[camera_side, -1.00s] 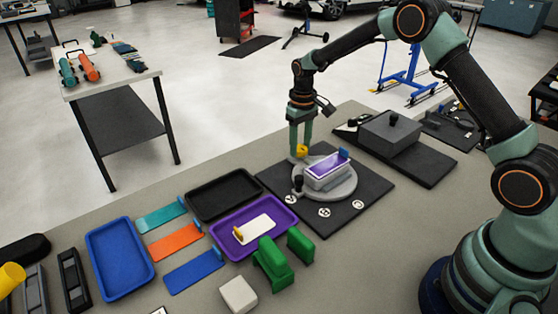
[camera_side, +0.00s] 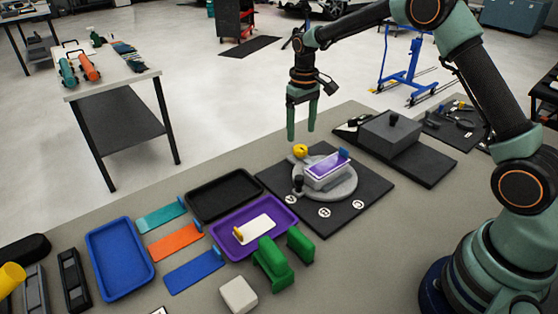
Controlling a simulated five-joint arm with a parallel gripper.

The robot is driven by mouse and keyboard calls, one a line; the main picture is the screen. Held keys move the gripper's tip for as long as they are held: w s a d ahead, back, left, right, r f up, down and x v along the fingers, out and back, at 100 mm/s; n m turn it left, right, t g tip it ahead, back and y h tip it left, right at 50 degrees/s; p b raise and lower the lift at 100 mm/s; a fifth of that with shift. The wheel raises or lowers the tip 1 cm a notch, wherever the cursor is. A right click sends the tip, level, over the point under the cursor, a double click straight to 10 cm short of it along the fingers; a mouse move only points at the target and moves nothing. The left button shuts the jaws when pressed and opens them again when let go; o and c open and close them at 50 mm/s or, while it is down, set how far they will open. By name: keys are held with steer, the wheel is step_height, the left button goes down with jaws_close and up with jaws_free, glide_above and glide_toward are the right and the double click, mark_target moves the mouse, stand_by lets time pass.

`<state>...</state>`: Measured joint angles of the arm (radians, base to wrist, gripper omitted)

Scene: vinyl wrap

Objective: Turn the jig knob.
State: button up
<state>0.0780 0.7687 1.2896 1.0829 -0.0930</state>
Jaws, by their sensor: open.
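The jig is a grey round turntable (camera_side: 343,190) on a black mat (camera_side: 370,197). A block on it carries a purple-topped piece (camera_side: 328,165) with a blue tab (camera_side: 343,154). A yellow knob (camera_side: 300,151) stands at the back edge of the turntable, and a small black knob (camera_side: 298,184) at its left edge. My gripper (camera_side: 302,135) points down just above and behind the yellow knob. Its two fingers are apart with nothing between them.
A grey box with a black knob (camera_side: 390,132) stands on a dark board behind right. A purple tray (camera_side: 285,212) holding a white piece, a black tray (camera_side: 224,193) and green blocks (camera_side: 272,262) lie to the left. The mat's front part carries round white markers (camera_side: 324,212).

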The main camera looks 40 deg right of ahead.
mark_target(300, 148)
step_height(300, 148, up, 7)
stand_by(0.3)
